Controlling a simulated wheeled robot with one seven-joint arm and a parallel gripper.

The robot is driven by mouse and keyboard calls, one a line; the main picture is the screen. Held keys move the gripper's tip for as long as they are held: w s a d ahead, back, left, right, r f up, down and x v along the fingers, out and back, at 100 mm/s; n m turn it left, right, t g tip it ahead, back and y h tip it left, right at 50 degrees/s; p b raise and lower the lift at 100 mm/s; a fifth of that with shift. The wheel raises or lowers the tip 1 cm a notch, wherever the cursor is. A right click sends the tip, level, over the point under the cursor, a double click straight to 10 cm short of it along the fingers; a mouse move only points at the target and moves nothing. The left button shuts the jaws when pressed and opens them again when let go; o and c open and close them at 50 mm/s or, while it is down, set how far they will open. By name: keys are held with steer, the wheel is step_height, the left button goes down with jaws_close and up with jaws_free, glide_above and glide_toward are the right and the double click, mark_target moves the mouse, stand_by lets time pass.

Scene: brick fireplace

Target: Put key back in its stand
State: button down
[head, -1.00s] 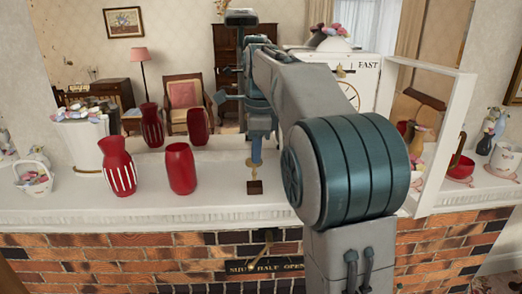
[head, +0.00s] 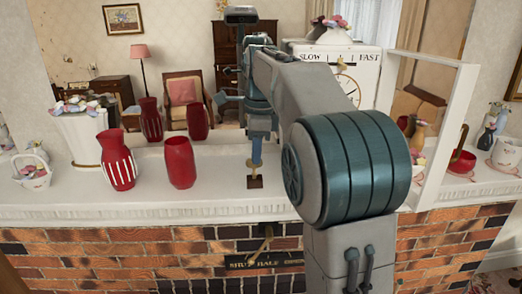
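My gripper (head: 256,158) points straight down over the mantel shelf and looks shut on the key. The key (head: 255,171) is a small golden piece, mostly hidden by the fingers, with only a short part showing below them. The stand (head: 255,183) is a small dark brown block on the white mantel, directly under the gripper. The key's lower end is at the top of the stand; I cannot tell if it is seated in it.
Two red vases (head: 117,160) and (head: 180,165) stand left of the stand. A white planter (head: 88,135) is farther left. A clock (head: 345,75) marked SLOW and FAST stands behind my arm. A white frame (head: 448,140) rises at right. The brick front (head: 120,250) drops below the shelf.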

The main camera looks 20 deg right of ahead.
steer(key=shift+f, duration=0.45)
steer(key=c, duration=1.1)
jaws_free()
steer(key=shift+o, duration=0.2)
steer(key=shift+r, duration=0.1)
step_height(320, 180, up, 3)
steer(key=shift+f+p, duration=0.2)
steer(key=shift+p, duration=0.95)
steer(key=shift+r, duration=2.1)
steer(key=shift+s, duration=0.1)
steer(key=s+f+n+t+b, duration=0.3)
steer(key=s+f+n+b, duration=0.3)
steer(key=s+f+n, duration=1.4)
step_height(320, 180, down, 5)
steer(key=shift+s+a+r+h+b, duration=0.1)
steer(key=shift+s+a+h+b, duration=0.15)
steer(key=shift+s+h, duration=0.2)
